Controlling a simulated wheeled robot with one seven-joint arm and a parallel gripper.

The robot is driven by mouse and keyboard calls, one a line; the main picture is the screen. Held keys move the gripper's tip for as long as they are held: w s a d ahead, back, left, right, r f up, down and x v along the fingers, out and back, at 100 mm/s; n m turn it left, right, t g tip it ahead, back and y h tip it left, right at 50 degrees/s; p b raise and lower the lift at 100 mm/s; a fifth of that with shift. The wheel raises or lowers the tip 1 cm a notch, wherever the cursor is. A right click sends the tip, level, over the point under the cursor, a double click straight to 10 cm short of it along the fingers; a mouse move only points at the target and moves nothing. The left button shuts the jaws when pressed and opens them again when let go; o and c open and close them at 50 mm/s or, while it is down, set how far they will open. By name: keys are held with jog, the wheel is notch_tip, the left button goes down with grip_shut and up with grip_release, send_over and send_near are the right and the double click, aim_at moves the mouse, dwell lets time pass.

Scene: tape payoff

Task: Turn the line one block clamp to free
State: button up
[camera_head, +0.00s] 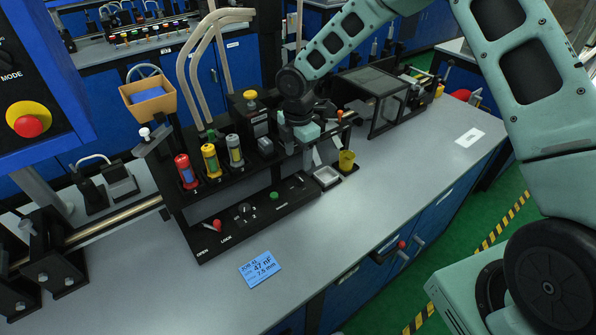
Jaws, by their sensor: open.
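My gripper (318,152) hangs over the back right part of the black fixture (285,205), near a white tray (326,177) and a yellow cup (346,160). Its fingers are small and partly hidden, but it looks open and empty. A red-tipped lever (217,226) lies at the fixture's front left, between the labels OPEN and LOCK. A small black knob (244,210) with number marks sits right of it. No part readable as "line one block clamp" or "free" shows, so I cannot tell which part is the clamp. My gripper is well right of the lever and knob.
Red (187,172), yellow (210,160) and grey (235,150) cylinders stand on the raised shelf. Black blocks (52,262) carry a metal rod at left. A blue card (262,269) lies in front. The bench front right is clear. A blue panel has a red button (29,126).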

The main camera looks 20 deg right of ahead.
aim_at(298, 178)
notch_tip(298, 178, down, 8)
jog(key=shift+r+p, duration=0.15)
jog(key=shift+p, duration=0.6)
jog(key=c, duration=1)
